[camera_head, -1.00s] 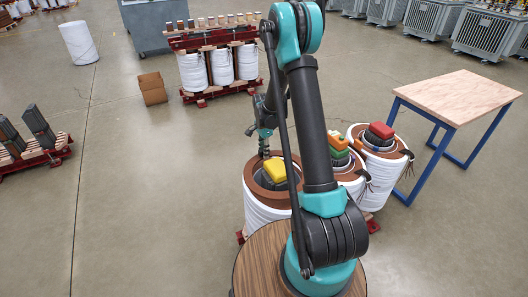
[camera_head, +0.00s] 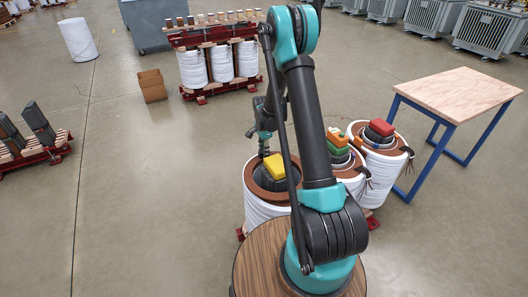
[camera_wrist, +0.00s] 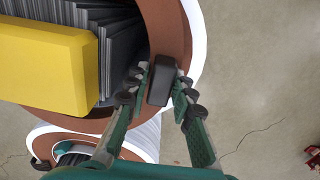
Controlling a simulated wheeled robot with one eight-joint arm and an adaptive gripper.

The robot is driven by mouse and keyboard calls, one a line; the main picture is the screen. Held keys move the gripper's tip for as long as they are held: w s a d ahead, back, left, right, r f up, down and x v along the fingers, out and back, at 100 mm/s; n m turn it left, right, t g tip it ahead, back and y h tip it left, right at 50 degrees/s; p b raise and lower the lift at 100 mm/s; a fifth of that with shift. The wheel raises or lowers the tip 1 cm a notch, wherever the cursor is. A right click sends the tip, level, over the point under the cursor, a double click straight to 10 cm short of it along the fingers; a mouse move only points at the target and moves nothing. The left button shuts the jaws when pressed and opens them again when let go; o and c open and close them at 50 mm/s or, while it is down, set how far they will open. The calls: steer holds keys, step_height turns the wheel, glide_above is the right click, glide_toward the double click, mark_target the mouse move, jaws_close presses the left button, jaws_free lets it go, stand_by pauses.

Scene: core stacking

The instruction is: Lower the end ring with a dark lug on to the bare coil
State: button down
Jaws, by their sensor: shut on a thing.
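The brown end ring (camera_head: 256,189) lies level around the dark laminated core of the nearest white coil (camera_head: 262,212), at or just above the coil's top; I cannot tell if they touch. In the wrist view the ring (camera_wrist: 176,40) sits inside the coil's white edge (camera_wrist: 197,40). Its dark lug (camera_wrist: 160,84) is between my fingers. My gripper (camera_head: 264,153) is shut on this lug at the ring's far side, and it also shows in the wrist view (camera_wrist: 161,90). My arm hides the ring's right part in the head view.
A yellow block (camera_head: 274,166) tops this core. Two more coils stand close behind right, with a green and orange block (camera_head: 338,140) and a red block (camera_head: 382,127). A wood-topped table (camera_head: 458,92) stands right.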

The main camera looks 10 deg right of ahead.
steer(key=shift+f, duration=0.7)
steer(key=c, duration=1.2)
jaws_free()
steer(key=r, duration=1.2)
steer(key=shift+w+a, duration=0.1)
steer(key=shift+w, duration=0.1)
